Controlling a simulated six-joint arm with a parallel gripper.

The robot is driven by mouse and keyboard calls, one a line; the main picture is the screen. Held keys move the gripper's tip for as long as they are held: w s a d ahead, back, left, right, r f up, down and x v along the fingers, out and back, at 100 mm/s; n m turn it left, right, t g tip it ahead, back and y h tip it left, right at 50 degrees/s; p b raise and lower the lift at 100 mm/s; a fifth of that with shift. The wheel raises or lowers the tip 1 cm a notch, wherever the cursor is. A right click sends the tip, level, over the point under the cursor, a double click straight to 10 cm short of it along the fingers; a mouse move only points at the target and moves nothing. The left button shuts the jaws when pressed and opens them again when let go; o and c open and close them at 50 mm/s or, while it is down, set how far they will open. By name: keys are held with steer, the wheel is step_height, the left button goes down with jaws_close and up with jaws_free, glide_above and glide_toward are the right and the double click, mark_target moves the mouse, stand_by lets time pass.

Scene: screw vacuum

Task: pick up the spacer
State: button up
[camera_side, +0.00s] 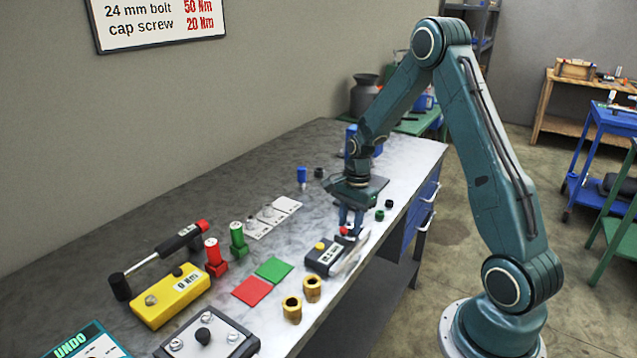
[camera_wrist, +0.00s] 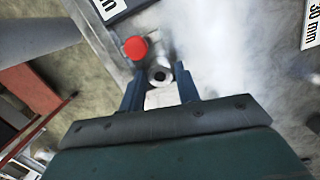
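The likely spacer is a small pale metal ring with a dark hole (camera_wrist: 160,76), seen end-on in the wrist view. My gripper (camera_wrist: 158,72) has one finger on each side of it, close to its walls. Whether the fingers press on it or leave a thin gap is too small to tell. In the side view my gripper (camera_side: 350,226) points straight down at the bench's front edge, low over the work. The spacer is too small and too covered by the fingers to make out there.
A dark gauge box with a yellow button (camera_side: 324,256) and a red button (camera_wrist: 135,48) sit close by my fingers. Two brass bushings (camera_side: 302,298) and red and green pads (camera_side: 262,282) lie nearer the camera. White labelled plates (camera_side: 272,217) lie behind.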

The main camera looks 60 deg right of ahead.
mark_target(350, 225)
steer(key=shift+c, duration=0.4)
jaws_close()
steer(key=shift+r, duration=0.15)
step_height(350, 225, up, 20)
stand_by(0.4)
stand_by(0.4)
